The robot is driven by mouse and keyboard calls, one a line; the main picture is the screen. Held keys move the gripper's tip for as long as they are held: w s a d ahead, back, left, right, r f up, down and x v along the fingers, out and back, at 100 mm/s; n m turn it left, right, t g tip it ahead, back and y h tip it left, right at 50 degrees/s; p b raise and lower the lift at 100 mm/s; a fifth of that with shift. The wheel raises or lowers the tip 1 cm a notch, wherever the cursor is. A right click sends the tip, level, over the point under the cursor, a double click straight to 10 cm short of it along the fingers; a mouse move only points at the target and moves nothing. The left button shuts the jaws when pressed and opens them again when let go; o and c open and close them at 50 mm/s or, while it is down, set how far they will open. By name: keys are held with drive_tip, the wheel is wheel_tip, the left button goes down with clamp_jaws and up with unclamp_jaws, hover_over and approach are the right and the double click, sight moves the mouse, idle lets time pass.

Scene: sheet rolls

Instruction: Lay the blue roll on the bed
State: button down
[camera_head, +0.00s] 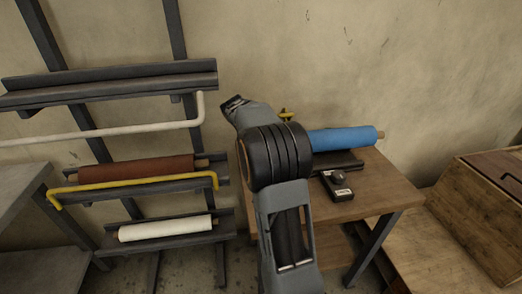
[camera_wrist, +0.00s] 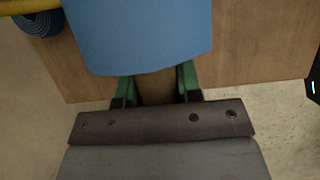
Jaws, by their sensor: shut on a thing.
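The blue roll (camera_head: 343,138) lies lengthwise left to right over the wooden table, with a tan core end showing at its right. My arm hides its left part. In the wrist view the blue roll (camera_wrist: 140,35) fills the upper middle. My gripper (camera_wrist: 157,88) has its green fingers on either side of the roll's tan core and is shut on it. My arm hides the gripper in the head view. I cannot tell whether the roll touches anything below. I cannot tell for sure which surface is the bed.
The wooden table (camera_head: 385,192) bears a dark flat thing (camera_head: 338,162) and a small black device (camera_head: 336,186). A rack at left holds a red-brown roll (camera_head: 135,170) behind a yellow bar (camera_head: 132,188) and a white roll (camera_head: 165,228). A wooden box (camera_head: 480,215) stands at right.

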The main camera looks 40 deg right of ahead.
drive_tip(key=shift+d+f, duration=0.1)
drive_tip(key=shift+f+b, duration=0.5)
drive_tip(key=shift+f, duration=1.75)
drive_tip(key=c, duration=1.2)
unclamp_jaws()
drive_tip(key=shift+f, duration=0.25)
drive_tip(key=o, duration=0.4)
drive_tip(key=shift+r, duration=0.15)
drive_tip(key=p+v, duration=0.1)
drive_tip(key=v, duration=0.6)
drive_tip(key=shift+a+r, duration=0.15)
drive_tip(key=shift+a, duration=0.1)
